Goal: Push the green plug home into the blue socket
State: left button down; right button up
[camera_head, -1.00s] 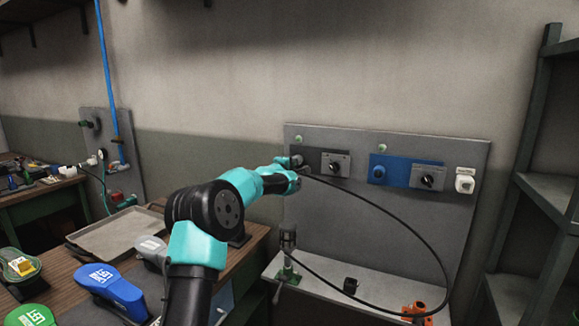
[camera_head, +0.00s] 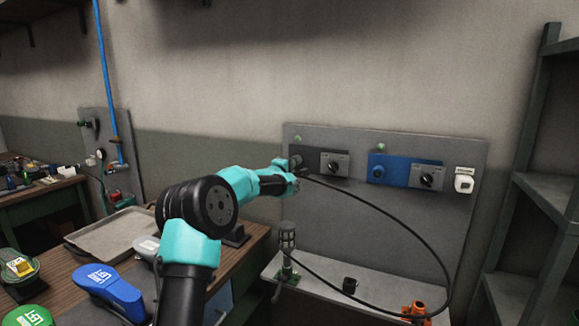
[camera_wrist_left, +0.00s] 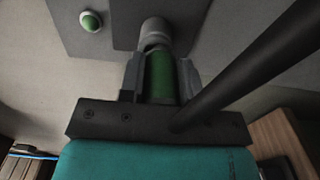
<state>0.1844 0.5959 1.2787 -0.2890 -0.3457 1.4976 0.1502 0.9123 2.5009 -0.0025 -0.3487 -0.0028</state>
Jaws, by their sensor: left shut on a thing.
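My left gripper (camera_head: 291,180) is in front of the left side of the upright grey board. In the left wrist view its fingers (camera_wrist_left: 160,80) are shut on the green plug (camera_wrist_left: 160,76), one on each side. A grey round collar (camera_wrist_left: 155,33) sits straight ahead of the plug, against a dark plate; I cannot tell how deep the plug sits in it. In the head view a grey round socket (camera_head: 296,160) shows just above the gripper. The blue socket (camera_head: 378,173) is on a blue plate, well to the right of the gripper. My right gripper is out of view.
A black cable (camera_head: 420,236) loops right from the gripper and down past an orange clamp (camera_head: 415,308). Below the gripper stands a caged post (camera_head: 287,240). Rotary switches (camera_head: 334,168) and a white box (camera_head: 464,183) are on the board. A rack (camera_head: 545,200) stands right.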

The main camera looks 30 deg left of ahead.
pick_arm(q)
jog(key=shift+s+a+r, duration=0.15)
jog(key=shift+s, duration=2.1)
jog(key=shift+s, duration=0.15)
jog(key=shift+s+d, duration=0.25)
jog(key=shift+s, duration=0.75)
jog(key=w+d, duration=0.3)
jog(key=d, duration=2.8)
jog(key=shift+d, duration=0.4)
dwell(1.1)
